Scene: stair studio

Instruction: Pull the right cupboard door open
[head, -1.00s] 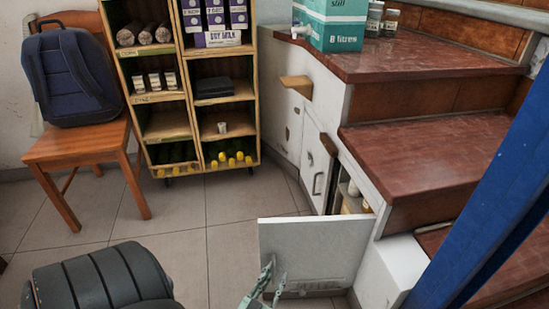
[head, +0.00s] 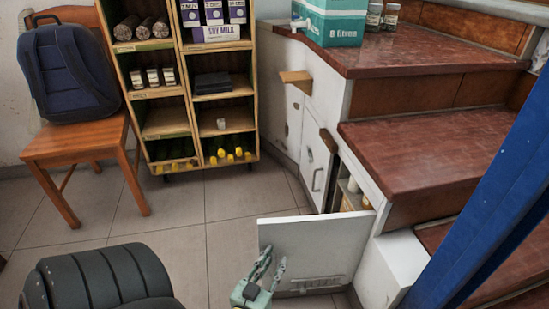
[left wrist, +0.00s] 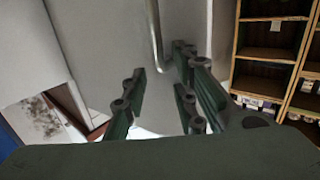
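The right cupboard door (head: 325,240) is a white panel under the stairs. It stands swung well out from the cupboard, with the opening behind it showing. My left gripper (head: 272,259) is at the left part of its face, low in the head view. In the left wrist view my left gripper (left wrist: 160,65) has its green fingers apart. A thin metal handle (left wrist: 154,30) on a pale panel shows between and beyond the fingertips; I cannot tell whether they touch it. The other cupboard door (head: 317,170), with its own handle, is farther back. My right gripper is in neither view.
Pale jars (head: 352,186) stand inside the cupboard. Red-brown stairs (head: 430,145) rise to the right, behind a blue post (head: 490,190). A wooden shelf unit (head: 180,125) and a chair (head: 75,145) with a backpack (head: 68,78) stand behind. The tiled floor (head: 180,220) between is clear.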

